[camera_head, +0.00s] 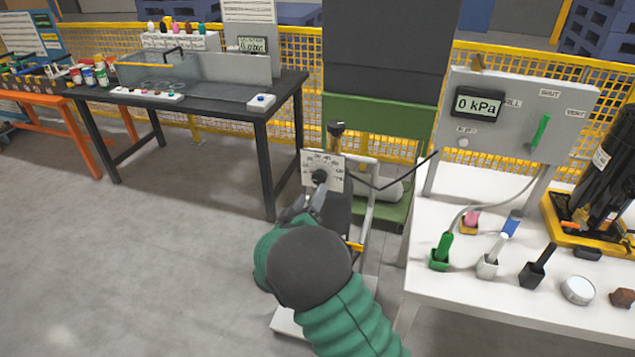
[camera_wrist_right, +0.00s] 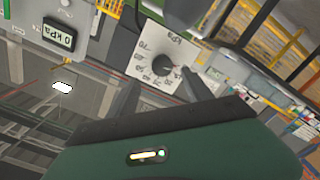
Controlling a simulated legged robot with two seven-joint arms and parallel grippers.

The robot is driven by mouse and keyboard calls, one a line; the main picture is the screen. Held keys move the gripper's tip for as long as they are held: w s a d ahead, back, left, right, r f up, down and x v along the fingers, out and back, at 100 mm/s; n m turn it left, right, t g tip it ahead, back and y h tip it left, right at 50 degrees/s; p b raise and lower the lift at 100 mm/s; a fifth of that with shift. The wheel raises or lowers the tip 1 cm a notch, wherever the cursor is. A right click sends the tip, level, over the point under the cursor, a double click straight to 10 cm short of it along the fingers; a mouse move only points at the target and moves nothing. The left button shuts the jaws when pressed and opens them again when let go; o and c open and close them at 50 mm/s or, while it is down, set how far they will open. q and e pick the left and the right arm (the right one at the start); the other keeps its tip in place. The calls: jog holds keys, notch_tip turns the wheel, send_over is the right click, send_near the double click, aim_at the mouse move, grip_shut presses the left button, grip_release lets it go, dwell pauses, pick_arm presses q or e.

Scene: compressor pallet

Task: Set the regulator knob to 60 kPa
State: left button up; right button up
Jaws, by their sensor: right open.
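The regulator knob (camera_head: 320,177) is black and sits on a white dial plate (camera_head: 329,160) with printed numbers, on the small cart. It also shows in the right wrist view, as the knob (camera_wrist_right: 162,71) on its tilted plate (camera_wrist_right: 145,50). Its pointer is too small to read. The gauge display (camera_head: 478,104) reads 0 kPa; the display also shows in the right wrist view (camera_wrist_right: 58,36). My right gripper (camera_head: 312,203) is open, just in front of and below the knob. I cannot tell whether it touches the knob. My left gripper is out of view.
A grey panel (camera_head: 560,110) with a green lever (camera_head: 540,132) stands on the white table (camera_head: 490,312) at right, with several small holders. A dark bench (camera_head: 205,95) stands at left. Floor left of the cart is clear. A black hose (camera_head: 405,172) runs from the dial towards the panel.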

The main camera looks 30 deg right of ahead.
aim_at(317, 180)
jog(key=x, duration=0.5)
jog(key=shift+w+f, duration=0.15)
jog(key=shift+w, duration=0.45)
jog(key=shift+w+d, duration=0.3)
jog(key=shift+w, duration=0.05)
jog(key=shift+w+d, duration=0.1)
jog(key=shift+d, duration=0.15)
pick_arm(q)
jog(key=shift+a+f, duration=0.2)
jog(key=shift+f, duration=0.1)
pick_arm(e)
jog(key=shift+d, duration=0.2)
grip_shut()
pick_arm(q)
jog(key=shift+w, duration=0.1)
